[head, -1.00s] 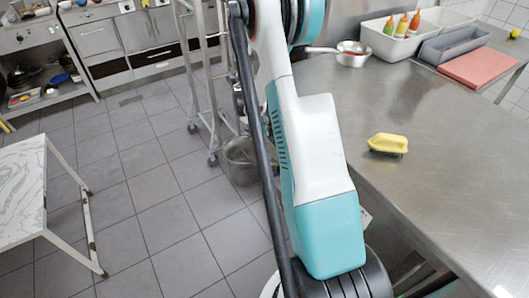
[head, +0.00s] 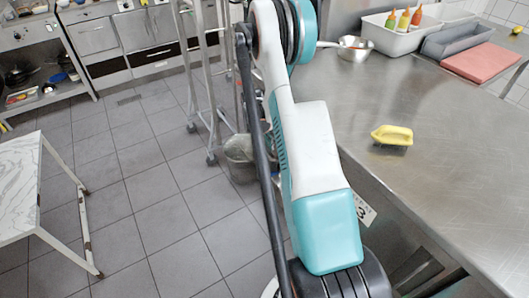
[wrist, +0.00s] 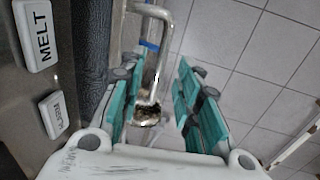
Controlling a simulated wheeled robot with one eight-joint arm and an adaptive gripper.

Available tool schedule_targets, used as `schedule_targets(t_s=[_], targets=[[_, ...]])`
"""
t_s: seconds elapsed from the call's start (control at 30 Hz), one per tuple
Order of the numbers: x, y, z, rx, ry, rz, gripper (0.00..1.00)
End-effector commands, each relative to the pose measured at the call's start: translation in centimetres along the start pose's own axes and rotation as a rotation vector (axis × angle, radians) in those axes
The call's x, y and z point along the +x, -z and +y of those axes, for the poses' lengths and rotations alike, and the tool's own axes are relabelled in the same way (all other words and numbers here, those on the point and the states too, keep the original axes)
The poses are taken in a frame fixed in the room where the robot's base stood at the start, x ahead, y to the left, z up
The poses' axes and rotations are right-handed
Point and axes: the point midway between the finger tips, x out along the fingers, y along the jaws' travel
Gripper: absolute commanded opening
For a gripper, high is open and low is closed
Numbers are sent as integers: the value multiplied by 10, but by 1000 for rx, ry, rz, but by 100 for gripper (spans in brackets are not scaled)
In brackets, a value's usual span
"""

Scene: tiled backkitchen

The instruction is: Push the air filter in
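I cannot make out the air filter for certain in either view. In the wrist view, my gripper (wrist: 158,105) is open, with teal pads on both fingers and a clear gap between them. Beside the left finger are a dark textured strip (wrist: 92,45) and a brown-grey panel (wrist: 62,85), which bears a white "MELT" label (wrist: 36,35) and a second white label (wrist: 54,114). I cannot tell whether the finger touches the strip. In the head view my arm hides the gripper.
A steel counter (head: 440,185) fills the right, with a yellow brush-like item (head: 392,135) and a pan (head: 354,48). A wheeled metal rack (head: 206,90) and a bucket (head: 239,160) stand beyond my arm. A marble-topped table (head: 18,190) is at left; tiled floor between is free.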

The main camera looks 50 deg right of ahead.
Motion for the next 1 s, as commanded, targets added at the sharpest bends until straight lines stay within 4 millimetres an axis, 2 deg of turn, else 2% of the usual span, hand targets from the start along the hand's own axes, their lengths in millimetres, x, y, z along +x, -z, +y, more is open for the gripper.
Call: schedule_targets(t_s=[0.03, 0.2, 0.53, 0.67, 0.87, 1.0], targets=[[9, 0, 0, 0, 0, 0, 31], [19, 0, 0, -1, 0, 0, 31], [21, 0, 0, -1, 0, 0, 31], [21, 0, 0, -1, 0, 0, 1], [21, 0, 0, -1, 0, 0, 0], [23, 0, 10, 2, -1, 0, 0]])
